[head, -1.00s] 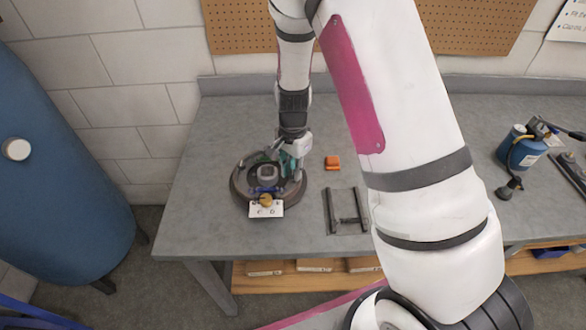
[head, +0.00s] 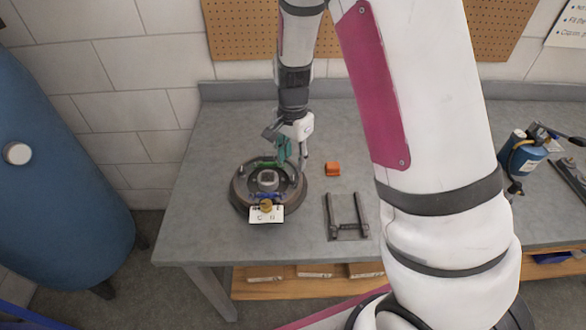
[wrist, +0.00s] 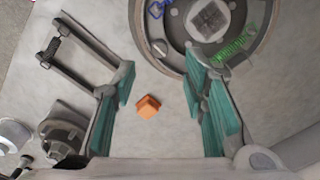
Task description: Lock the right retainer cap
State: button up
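A round dark fixture (head: 236,195) sits on the bench with a grey square block (head: 268,178) at its middle. A blue part (head: 266,194) is at its front and a green part (head: 266,163) at its back; the green part also shows in the wrist view (wrist: 232,50). A small slotted round piece (wrist: 158,48) on the near rim in the wrist view may be the right retainer cap; I cannot be sure. My gripper (head: 291,160) is above the fixture's back right side.
An orange block (head: 332,169) lies right of the fixture. A dark H-shaped frame (head: 346,214) lies in front of it. A brass knob (head: 266,206) and white card (head: 266,214) are at the fixture's front. A blue canister (head: 522,152) stands far right. The bench's left side is clear.

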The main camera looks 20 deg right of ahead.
jog(key=shift+r, duration=2.5)
jog(key=s+r+n+t+y, duration=0.1)
jog(key=s+r+n, duration=0.2)
jog(key=s+r, duration=0.35)
jog(key=s+r+n+t, duration=0.2)
jog(key=s+r+n, duration=0.15)
jog(key=r, duration=0.65)
jog(key=s+r+n+t+h, duration=0.1)
jog(key=s+r+n, duration=0.4)
jog(key=s, duration=0.8)
jog(key=shift+r+n+t, duration=0.2)
jog(key=shift+n+t, duration=0.35)
jog(key=shift+t, duration=0.25)
